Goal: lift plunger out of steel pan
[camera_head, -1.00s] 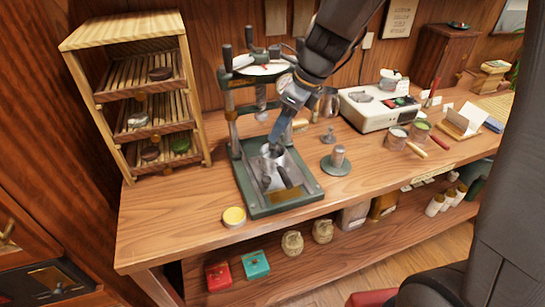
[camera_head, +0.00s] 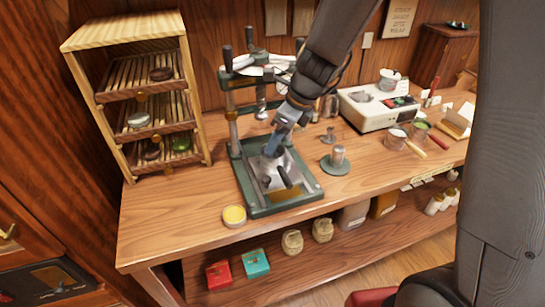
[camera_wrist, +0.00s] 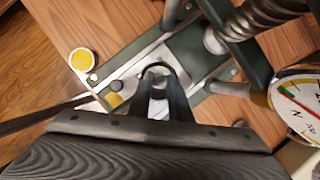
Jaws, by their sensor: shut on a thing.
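My gripper (camera_head: 271,152) reaches down from the upper right onto the green press. In the wrist view its dark fingers (camera_wrist: 158,84) close around the plunger (camera_wrist: 156,73), a small grey metal piece showing between the tips. In the head view the fingers mostly hide the plunger. It sits at the steel pan (camera_head: 294,166), which lies on the press base (camera_head: 262,210); the pan also shows in the wrist view (camera_wrist: 128,72). I cannot tell whether the plunger is clear of the pan. A dark handle-like piece (camera_head: 284,176) lies in front of the fingers.
The press posts (camera_head: 233,130) and gauge (camera_wrist: 300,105) stand close around my gripper. A yellow tin (camera_head: 234,216) is left of the base. A metal weight on a green disc (camera_head: 337,160) is right. A wooden rack (camera_head: 130,95) stands left. The front left bench is clear.

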